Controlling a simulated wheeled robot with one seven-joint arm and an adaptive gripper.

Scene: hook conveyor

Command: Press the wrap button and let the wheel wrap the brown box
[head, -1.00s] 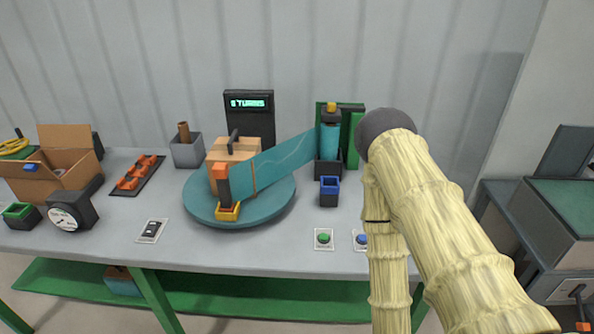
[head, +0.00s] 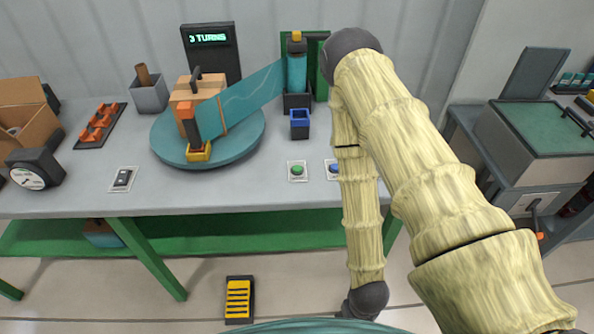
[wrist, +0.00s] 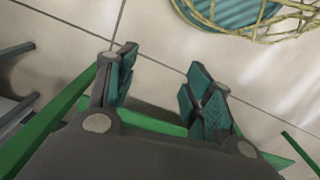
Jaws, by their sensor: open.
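The brown box (head: 184,95) stands on the round teal turntable wheel (head: 240,145). A sheet of teal film (head: 245,98) runs from the film roll (head: 297,73) at the right to an orange-and-black post at the front of the wheel. A dark display (head: 209,39) behind the box reads "3 TURNS". A green button (head: 297,170) and a blue button (head: 334,168) sit near the table's front edge; their labels are too small to read. My gripper (wrist: 163,84) is open and empty over the floor in the wrist view. It is out of the head view.
A blue-rimmed cup (head: 300,124) stands right of the wheel. A switch plate (head: 122,179), round gauge (head: 32,172) and orange-pegged rack (head: 99,124) are at the left. A grey machine (head: 545,130) stands at the right. A yellow-and-black item (head: 239,299) lies on the floor.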

